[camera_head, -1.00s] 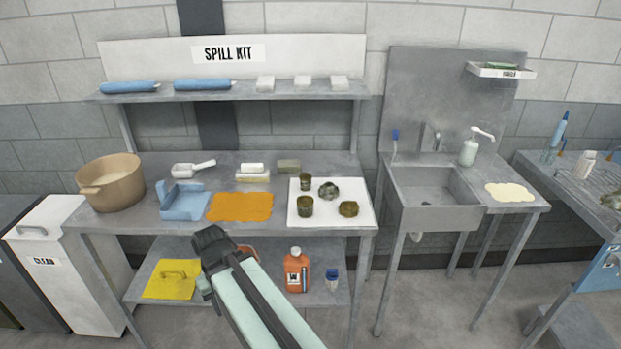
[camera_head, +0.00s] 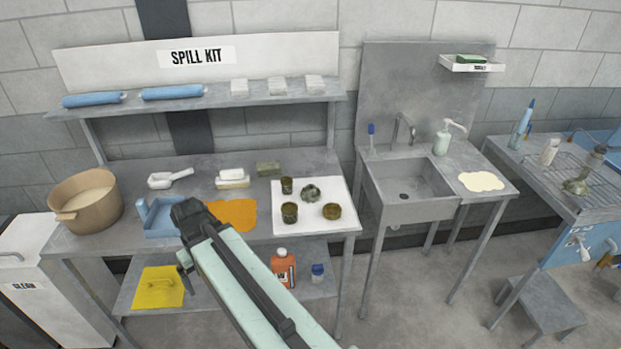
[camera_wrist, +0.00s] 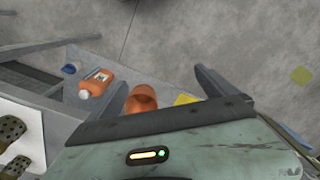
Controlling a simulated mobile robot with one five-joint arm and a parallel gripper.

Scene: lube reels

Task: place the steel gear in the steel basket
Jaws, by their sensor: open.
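Several small dark, oily metal parts sit on a white mat (camera_head: 330,222) on the spill kit bench. The back middle one, a lumpy part (camera_head: 311,192), may be the steel gear, but its teeth are not clear. Two dark parts also show at the left edge of the wrist view (camera_wrist: 12,130). I cannot make out a steel basket for certain; a wire rack (camera_head: 617,178) on the right-hand table is cut by the picture's edge. My gripper (camera_head: 184,236) is open and empty in front of the bench, left of the mat.
A sink (camera_head: 407,190) stands right, with a grey step (camera_head: 540,305) beyond.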

